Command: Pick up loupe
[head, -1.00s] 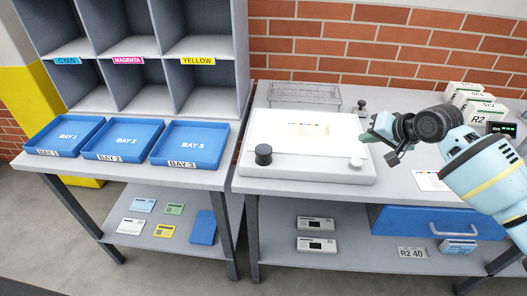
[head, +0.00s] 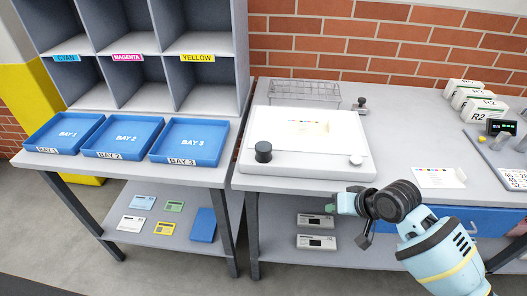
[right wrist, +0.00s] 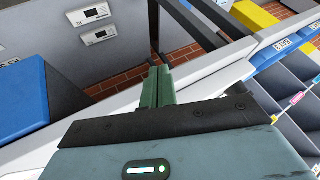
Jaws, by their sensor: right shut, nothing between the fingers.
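A short black cylinder (head: 263,152), possibly the loupe, stands upright at the front left corner of the white light box (head: 310,174). A small white round piece (head: 356,161) sits at its front right corner, and a small dark metal item (head: 361,105) stands behind its right side. I cannot tell for certain which is the loupe. My right gripper (head: 334,204) is shut and empty, in front of the table's front edge, apart from these things. Its green fingers show together in the right wrist view (right wrist: 164,72). My left gripper is out of view.
Blue trays (head: 188,142) stand on the left table. A wire rack (head: 304,92) is behind the light box. White boxes (head: 478,105) and a paper sheet (head: 439,178) lie on the right. Grey devices (head: 316,242) lie on the lower shelf.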

